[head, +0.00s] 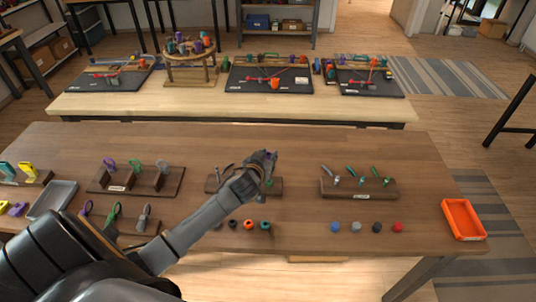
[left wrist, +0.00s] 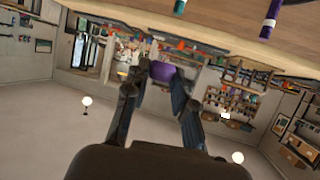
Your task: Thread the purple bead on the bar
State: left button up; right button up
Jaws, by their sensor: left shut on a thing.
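The purple bead (left wrist: 161,71) is between the two fingers of my left gripper (left wrist: 157,82) in the left wrist view, near the fingertips. In the head view my left gripper (head: 270,158) is above the middle wooden stand (head: 215,185), and only a hint of purple shows at its tips. This stand carries dark rod-like pieces (head: 226,171), partly hidden by my gripper and arm. I cannot tell surely which piece is the bar. The bead looks apart from the table. My right gripper is not in view.
Black, orange (head: 248,224) and teal beads lie in front of the stand. A stand with green-tipped rods (head: 359,188) is to the right, with several small coloured pieces before it. An orange tray (head: 463,232) is at the right edge. The table's front right is clear.

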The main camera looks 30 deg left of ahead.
pick_arm(q)
notch_tip(320, 180, down, 2)
jog(key=shift+f+b, duration=0.1)
jog(key=shift+b, duration=0.75)
notch_tip(320, 180, down, 3)
jog(key=shift+r+b, duration=0.1)
jog(key=shift+b, duration=1.05)
jog(key=shift+f, duration=0.3)
jog(key=shift+o, duration=0.6)
grip_shut()
jog(key=shift+f+b, duration=0.4)
jog(key=shift+b, duration=0.2)
